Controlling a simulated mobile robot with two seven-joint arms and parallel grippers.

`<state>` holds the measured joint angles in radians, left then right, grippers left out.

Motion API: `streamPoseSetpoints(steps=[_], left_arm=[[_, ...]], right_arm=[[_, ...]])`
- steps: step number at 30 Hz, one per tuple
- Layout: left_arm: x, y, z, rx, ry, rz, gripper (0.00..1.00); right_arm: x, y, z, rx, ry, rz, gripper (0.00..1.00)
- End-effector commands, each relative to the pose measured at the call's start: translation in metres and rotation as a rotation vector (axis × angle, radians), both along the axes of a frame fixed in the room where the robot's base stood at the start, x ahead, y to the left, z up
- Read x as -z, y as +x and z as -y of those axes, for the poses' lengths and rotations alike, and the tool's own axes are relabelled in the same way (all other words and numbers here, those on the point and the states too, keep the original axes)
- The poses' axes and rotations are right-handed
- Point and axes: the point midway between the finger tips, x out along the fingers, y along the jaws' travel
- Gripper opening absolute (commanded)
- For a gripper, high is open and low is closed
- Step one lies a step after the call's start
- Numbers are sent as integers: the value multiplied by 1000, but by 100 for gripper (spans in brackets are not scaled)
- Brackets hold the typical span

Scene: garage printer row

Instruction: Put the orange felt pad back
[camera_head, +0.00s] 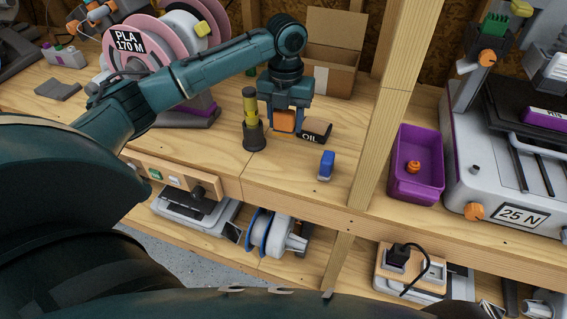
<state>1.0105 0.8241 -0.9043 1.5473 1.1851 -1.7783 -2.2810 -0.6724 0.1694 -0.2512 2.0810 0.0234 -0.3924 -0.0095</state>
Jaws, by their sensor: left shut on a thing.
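My left gripper (284,126) comes down from above at the middle of the bench. It is shut on the orange felt pad (284,119), which shows as a small orange block between the blue fingers. Just right of it lies a small dark block labelled OIL (315,132). I cannot tell whether the pad touches the bench or the OIL block. My right gripper is not in view.
A dark holder with a yellow-banded cylinder (251,115) stands close left of the gripper. A small blue object (326,165) stands in front. A wooden post (384,120) and a purple bin (395,180) are at right; a cardboard box (330,72) is behind.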

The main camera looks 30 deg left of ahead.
Motion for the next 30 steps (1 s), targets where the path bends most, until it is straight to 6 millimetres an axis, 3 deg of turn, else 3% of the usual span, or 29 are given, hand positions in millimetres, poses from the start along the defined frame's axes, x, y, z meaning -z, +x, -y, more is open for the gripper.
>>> streamPoseSetpoints(steps=[4,21,30], left_arm=[[7,2,-3,65,2,-3,20],[88,1,-3,70,0,-3,20],[97,2,-3,70,2,2,20]], right_arm=[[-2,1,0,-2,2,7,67],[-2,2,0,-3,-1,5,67],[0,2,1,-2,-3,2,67]])
